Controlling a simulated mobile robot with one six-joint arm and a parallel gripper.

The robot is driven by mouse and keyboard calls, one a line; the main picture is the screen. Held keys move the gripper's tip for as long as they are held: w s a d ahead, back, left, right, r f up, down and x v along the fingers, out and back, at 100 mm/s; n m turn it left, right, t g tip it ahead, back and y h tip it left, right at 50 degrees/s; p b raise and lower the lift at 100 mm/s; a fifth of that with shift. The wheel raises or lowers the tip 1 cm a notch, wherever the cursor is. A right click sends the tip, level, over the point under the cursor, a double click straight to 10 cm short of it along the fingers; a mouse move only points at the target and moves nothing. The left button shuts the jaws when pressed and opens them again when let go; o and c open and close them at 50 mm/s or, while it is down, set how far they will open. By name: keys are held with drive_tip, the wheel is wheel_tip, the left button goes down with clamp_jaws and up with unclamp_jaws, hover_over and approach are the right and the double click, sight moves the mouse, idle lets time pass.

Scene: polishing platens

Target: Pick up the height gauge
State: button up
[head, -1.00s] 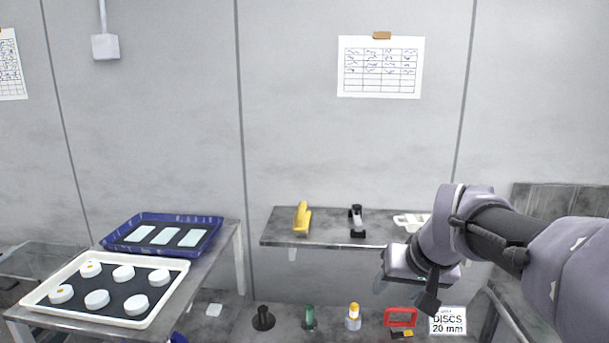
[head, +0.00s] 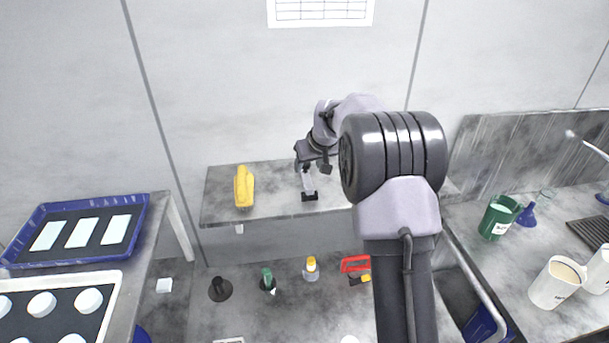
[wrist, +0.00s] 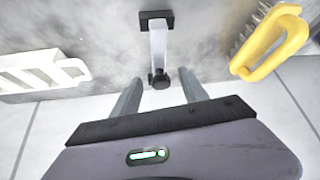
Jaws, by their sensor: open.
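The height gauge (head: 309,185) stands on the wall shelf, with a dark base and a pale upright column. In the wrist view the height gauge (wrist: 158,45) lies straight ahead, its dark base far from me and a dark knob at its near end. My gripper (wrist: 163,92) is open, with one finger on each side of the line of the column. The knob is near the gap between the fingertips; I cannot tell how deep. In the head view my gripper (head: 305,166) is over the gauge and partly hides its top.
A yellow-handled brush (wrist: 270,42) lies to the right in the wrist view, and a white slotted holder (wrist: 42,76) to the left. Several small items stand on the lower bench (head: 290,310).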

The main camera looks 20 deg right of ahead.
sight(307, 167)
drive_tip(key=x, duration=0.5)
drive_tip(key=shift+w+d+p, duration=0.15)
drive_tip(key=shift+w+p, duration=0.1)
drive_tip(key=shift+p, duration=0.05)
drive_tip(key=shift+s+r, duration=0.1)
drive_tip(key=shift+s, duration=0.1)
drive_tip(key=c, duration=0.3)
clamp_jaws()
